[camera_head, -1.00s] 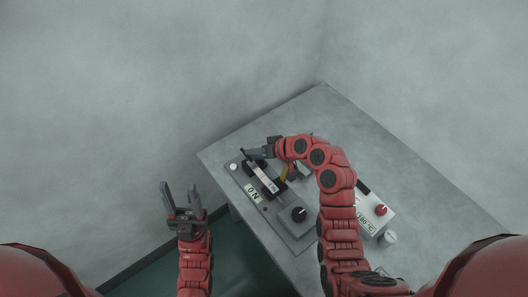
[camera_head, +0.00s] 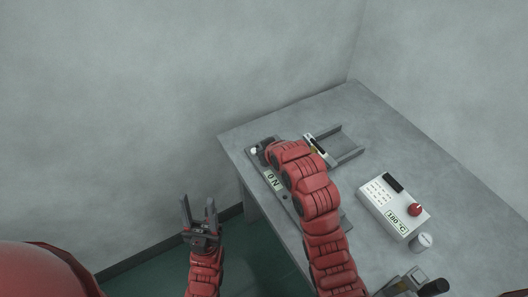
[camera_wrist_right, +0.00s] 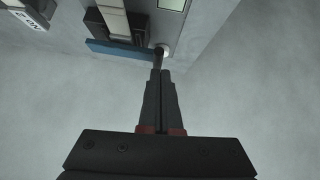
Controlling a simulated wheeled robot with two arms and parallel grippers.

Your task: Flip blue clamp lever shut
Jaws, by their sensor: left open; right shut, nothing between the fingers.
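The blue clamp lever (camera_wrist_right: 118,50) shows in the right wrist view as a flat blue bar beside the dark clamp block (camera_wrist_right: 105,25). My right gripper (camera_wrist_right: 158,58) is shut and empty. Its fingertips are at the right end of the blue bar, close to a white round knob (camera_wrist_right: 165,49); I cannot tell if they touch the bar. My left gripper (camera_head: 199,207) is open and empty, left of the table.
The grey table (camera_head: 385,130) has bare room at its back and right. A white control box (camera_head: 393,207) with a red knob (camera_head: 415,210) stands at the right, with a small white cylinder (camera_head: 420,243) near it. Metal rails (camera_head: 340,140) lie behind my right arm.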

